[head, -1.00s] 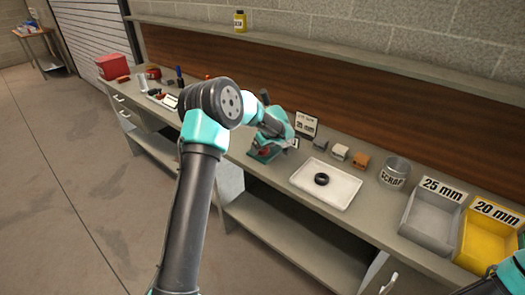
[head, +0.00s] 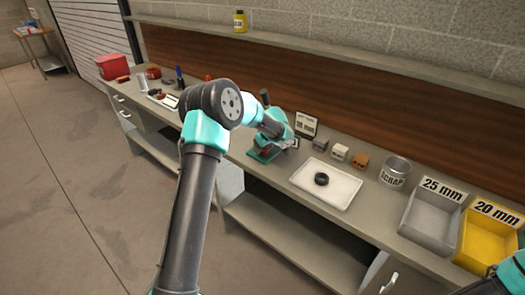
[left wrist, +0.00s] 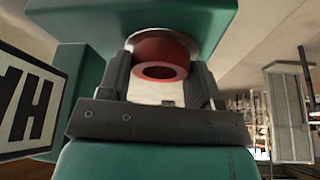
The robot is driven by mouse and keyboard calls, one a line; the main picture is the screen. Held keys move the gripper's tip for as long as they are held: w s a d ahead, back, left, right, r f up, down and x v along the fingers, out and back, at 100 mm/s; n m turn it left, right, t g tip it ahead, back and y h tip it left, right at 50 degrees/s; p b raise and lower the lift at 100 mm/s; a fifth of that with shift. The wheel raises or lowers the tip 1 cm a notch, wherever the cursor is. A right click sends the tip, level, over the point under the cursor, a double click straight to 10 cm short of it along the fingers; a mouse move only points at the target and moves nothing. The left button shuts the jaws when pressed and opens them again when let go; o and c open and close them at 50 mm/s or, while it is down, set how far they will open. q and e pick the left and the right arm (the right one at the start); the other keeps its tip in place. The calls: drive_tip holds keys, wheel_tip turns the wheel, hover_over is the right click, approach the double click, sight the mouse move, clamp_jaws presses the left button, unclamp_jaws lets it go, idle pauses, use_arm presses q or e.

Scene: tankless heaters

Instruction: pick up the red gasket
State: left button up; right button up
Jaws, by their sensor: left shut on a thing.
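The red gasket (left wrist: 163,48) is a thick ring, seen in the left wrist view between the two fingers of my left gripper (left wrist: 162,85). The gripper is shut on it. Just behind the gasket is a teal body with a pale round part, close to the ring; I cannot tell if they touch. In the head view my left gripper (head: 277,128) is over the teal bench device (head: 262,155), and the gasket is not clearly visible there. My right gripper is out of view; only part of my right arm shows at the lower right.
A white tray (head: 341,196) holds a black ring (head: 321,179). To its right stand a scrap can (head: 394,172), a grey 25 mm bin (head: 430,215) and a yellow 20 mm bin (head: 490,240). Small blocks and a sign (head: 306,124) stand behind the tray.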

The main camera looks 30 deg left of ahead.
use_arm(q)
drive_tip(key=c, duration=0.3)
drive_tip(key=shift+r, duration=0.9)
wheel_tip(320, 180, up, 2)
drive_tip(key=s+d+r, duration=0.1)
drive_tip(key=s+d, duration=0.7)
drive_tip(key=s, duration=0.5)
drive_tip(key=shift+s+d, duration=0.15)
drive_tip(key=shift+s, duration=0.2)
drive_tip(key=shift+r, duration=0.1)
